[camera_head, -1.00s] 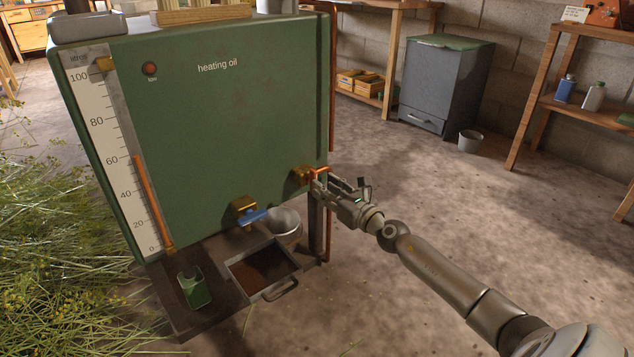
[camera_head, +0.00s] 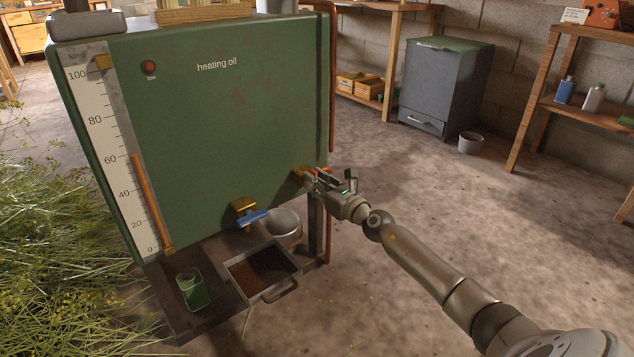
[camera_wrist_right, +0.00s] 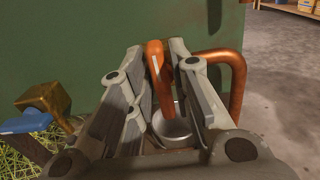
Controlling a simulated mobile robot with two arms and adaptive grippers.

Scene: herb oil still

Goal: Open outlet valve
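A green tank (camera_head: 220,120) labelled "heating oil" has two brass valves on its lower front. The right brass valve (camera_head: 299,176) has an orange lever (camera_wrist_right: 156,70); the head view largely hides it behind my gripper. The left brass valve (camera_head: 243,207) has a blue lever (camera_head: 253,218); this blue lever also shows in the right wrist view (camera_wrist_right: 25,123). My right gripper (camera_head: 313,177) is at the right valve. In the wrist view its fingers stand apart on either side of the orange lever, with small gaps visible. I cannot tell which valve is the outlet. My left gripper is not in view.
A gauge (camera_head: 120,150) is on the tank's left. Below the valves are a grey pot (camera_head: 286,224), a tray with a handle (camera_head: 240,277) and a green container (camera_head: 194,289). A copper pipe (camera_wrist_right: 238,75) runs close right of the fingers.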

